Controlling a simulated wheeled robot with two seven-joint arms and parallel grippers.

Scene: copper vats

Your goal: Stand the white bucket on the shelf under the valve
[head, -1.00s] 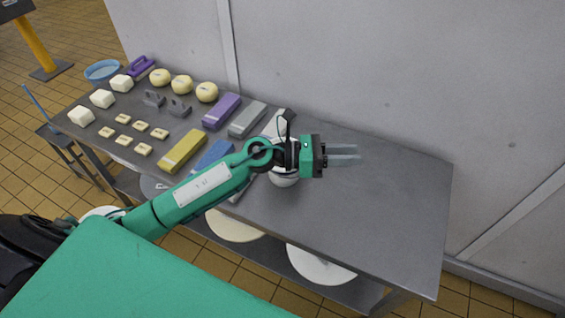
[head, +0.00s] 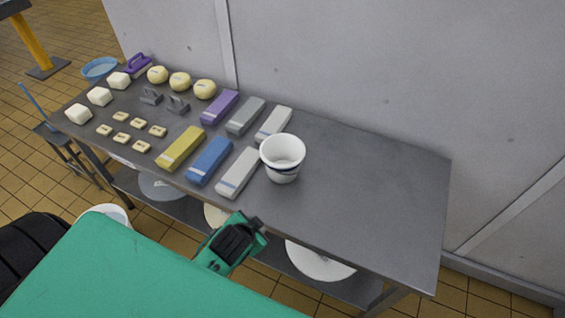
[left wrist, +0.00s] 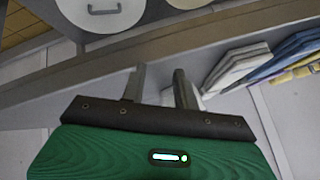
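The white bucket (head: 283,160) stands upright on the grey table top, right of a row of coloured bars, in the head view. Nothing holds it. My left gripper (left wrist: 158,80) is open in the left wrist view, with two apart fingers and nothing between them. In the head view only a green and black part of my left arm shows at the table's front edge, below and left of the bucket; the fingers cannot be made out there. My right gripper is out of view. No valve shows in either view.
The table (head: 370,200) is clear right of the bucket. Blue (head: 210,160), yellow (head: 181,148) and white bars, and several soaps or blocks, lie to its left. A low shelf under the table holds white round items (head: 318,262). A wall stands behind.

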